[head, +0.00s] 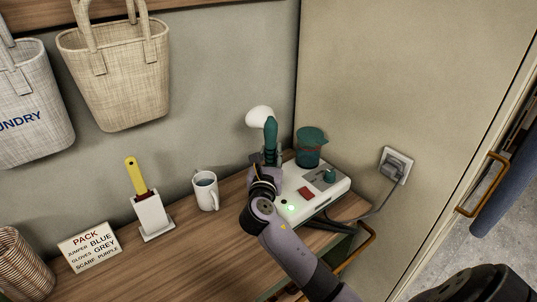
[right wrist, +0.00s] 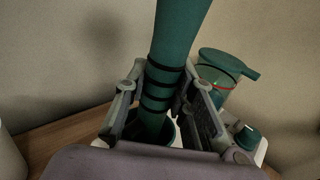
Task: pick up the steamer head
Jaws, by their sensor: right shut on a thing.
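The steamer head (head: 270,131) stands upright at the back of the bench, with a dark green handle and a rounded white top near the wall. My right gripper (head: 268,160) is around its lower handle. In the right wrist view, the green handle (right wrist: 176,45) with black bands passes between the two fingers, and the gripper is shut on it. The handle's lower end is at a dark green round holder (right wrist: 177,136), partly hidden by the gripper. I cannot tell whether it is still seated there. My left gripper is not in view.
The white steamer base (head: 325,190) carries a green water jug (head: 310,148), a knob and a lit green light. A cable runs to a wall socket (head: 397,163). A mug (head: 206,192), a yellow-handled brush (head: 137,178) and a sign (head: 90,246) stand left. Bags hang above.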

